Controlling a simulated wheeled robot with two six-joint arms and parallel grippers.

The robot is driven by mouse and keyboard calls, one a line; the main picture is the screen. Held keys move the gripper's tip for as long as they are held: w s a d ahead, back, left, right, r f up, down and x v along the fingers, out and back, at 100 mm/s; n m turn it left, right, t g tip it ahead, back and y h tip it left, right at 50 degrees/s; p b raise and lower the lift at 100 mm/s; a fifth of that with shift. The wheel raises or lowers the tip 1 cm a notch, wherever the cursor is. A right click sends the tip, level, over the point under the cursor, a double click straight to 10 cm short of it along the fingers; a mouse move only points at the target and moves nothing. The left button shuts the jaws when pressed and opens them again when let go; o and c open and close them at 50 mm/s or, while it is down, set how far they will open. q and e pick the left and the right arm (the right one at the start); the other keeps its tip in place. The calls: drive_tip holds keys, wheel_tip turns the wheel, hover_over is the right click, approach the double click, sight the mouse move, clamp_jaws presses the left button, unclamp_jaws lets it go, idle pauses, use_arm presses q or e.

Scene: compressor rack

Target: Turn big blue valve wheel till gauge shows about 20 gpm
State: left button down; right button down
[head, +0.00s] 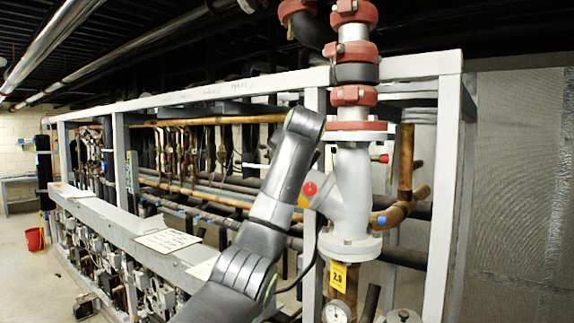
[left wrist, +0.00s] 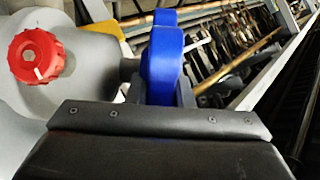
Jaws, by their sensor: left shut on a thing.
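The big blue valve wheel (left wrist: 163,58) shows edge-on in the left wrist view, at the top centre. My left gripper (left wrist: 160,97) is shut on its rim; the dark gripper body covers the lower part of the wheel. In the head view the wheel and my gripper's jaws are hidden behind my left arm, which rises in front of the grey valve body (head: 350,195). A round gauge (head: 337,313) is cut off by the bottom edge of the head view, and its reading is too small to tell. My right gripper is not in view.
A red knob (head: 310,188) sits on the valve body close beside my left arm; it also shows in the left wrist view (left wrist: 36,55). A yellow tag (head: 338,275) hangs below the flange. A white frame post (head: 444,190) stands to the right. Pipes fill the rack behind.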

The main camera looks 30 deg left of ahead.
use_arm(q)
drive_tip(key=shift+g, duration=0.5)
drive_tip(key=c, duration=1.3)
unclamp_jaws()
drive_tip(key=shift+w, duration=0.1)
drive_tip(key=shift+s+d+r+b, duration=0.15)
drive_tip(key=shift+s+d+b, duration=0.2)
drive_tip(key=shift+b, duration=0.1)
drive_tip(key=shift+b+v, duration=3.35)
drive_tip(key=shift+v, duration=4.85)
drive_tip(key=shift+a, duration=0.1)
